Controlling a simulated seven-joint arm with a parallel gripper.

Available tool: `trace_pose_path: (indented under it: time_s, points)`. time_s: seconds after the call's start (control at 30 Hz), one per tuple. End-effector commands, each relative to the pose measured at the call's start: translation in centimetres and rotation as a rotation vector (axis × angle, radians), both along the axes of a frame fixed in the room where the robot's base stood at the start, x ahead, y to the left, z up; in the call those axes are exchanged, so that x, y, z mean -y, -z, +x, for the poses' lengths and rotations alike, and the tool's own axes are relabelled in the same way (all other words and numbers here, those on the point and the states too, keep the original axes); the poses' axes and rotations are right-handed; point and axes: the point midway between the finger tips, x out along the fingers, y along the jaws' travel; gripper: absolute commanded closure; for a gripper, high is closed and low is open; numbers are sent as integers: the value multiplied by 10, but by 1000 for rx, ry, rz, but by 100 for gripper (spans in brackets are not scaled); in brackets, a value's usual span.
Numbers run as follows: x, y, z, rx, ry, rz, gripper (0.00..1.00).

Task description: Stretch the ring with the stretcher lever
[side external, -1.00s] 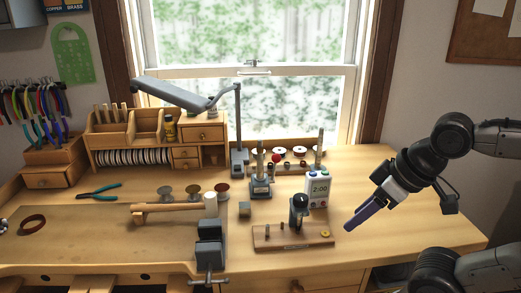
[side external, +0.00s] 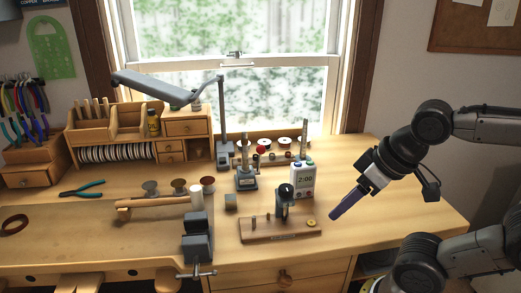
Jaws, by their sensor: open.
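My gripper (side external: 334,216) has blue-purple fingers pointing down-left and is seen nearly edge-on. It is open and nothing shows between the fingers. It hangs over the right part of the bench, right of a wooden base (side external: 262,232). On this base stand a dark-topped cylinder (side external: 285,205) and short pegs; a small yellow ring-like piece (side external: 311,223) lies at its right end. A grey stand with an upright post (side external: 246,172) is behind it to the left. Which device is the stretcher, and where its lever is, I cannot tell. I cannot say for sure which piece is the task's ring.
A grey vise (side external: 197,240) sits at the bench front. A mallet-like wooden tool (side external: 150,206), pliers (side external: 82,189) and a brown band (side external: 14,225) lie left. The bench right of my gripper is clear.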

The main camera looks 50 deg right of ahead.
Motion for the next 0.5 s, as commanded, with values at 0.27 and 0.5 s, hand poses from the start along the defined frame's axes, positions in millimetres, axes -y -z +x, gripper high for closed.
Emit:
trace_pose_path:
  time_s: [0.27,0.5]
  points:
    - [17,-60,36,23,364,106,47]
    - [37,-115,113,25,706,160,47]
